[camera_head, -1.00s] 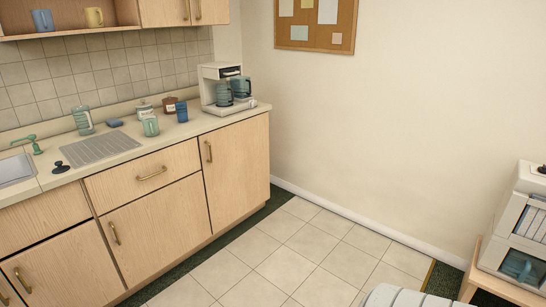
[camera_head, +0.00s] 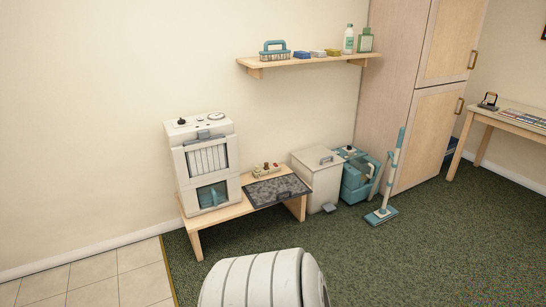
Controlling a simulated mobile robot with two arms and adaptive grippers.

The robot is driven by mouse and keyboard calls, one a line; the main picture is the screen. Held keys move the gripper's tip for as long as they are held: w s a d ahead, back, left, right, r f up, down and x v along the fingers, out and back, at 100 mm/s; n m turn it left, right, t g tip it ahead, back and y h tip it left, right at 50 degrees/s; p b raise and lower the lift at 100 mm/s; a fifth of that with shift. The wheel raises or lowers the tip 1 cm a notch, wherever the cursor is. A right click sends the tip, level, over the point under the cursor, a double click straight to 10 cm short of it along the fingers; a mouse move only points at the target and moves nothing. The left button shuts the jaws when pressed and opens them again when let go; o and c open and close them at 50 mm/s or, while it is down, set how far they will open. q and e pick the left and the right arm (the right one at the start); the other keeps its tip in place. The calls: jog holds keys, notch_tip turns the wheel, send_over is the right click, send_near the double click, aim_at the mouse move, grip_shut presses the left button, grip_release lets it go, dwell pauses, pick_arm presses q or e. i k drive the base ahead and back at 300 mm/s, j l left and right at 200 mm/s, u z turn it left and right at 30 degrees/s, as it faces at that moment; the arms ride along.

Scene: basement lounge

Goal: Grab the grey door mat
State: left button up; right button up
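A dark grey speckled flat piece, which looks like the grey door mat (camera_head: 278,191), lies on the right part of a low wooden bench (camera_head: 222,213). A small dark loop shows at its front edge. A beige object with small knobs (camera_head: 266,170) sits just behind it. Neither of my grippers is in view.
A white machine (camera_head: 206,165) stands on the bench's left part. Right of the bench are a white bin (camera_head: 319,178), a teal bucket (camera_head: 357,177), an upright teal-and-white mop (camera_head: 389,183) and a tall cabinet (camera_head: 425,90). A shelf (camera_head: 310,60) hangs above. Green carpet (camera_head: 400,255) is open in front.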

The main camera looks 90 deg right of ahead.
aim_at(272, 191)
jog(key=z, duration=2.85)
jog(key=i+z, duration=0.3)
jog(key=i, duration=0.85)
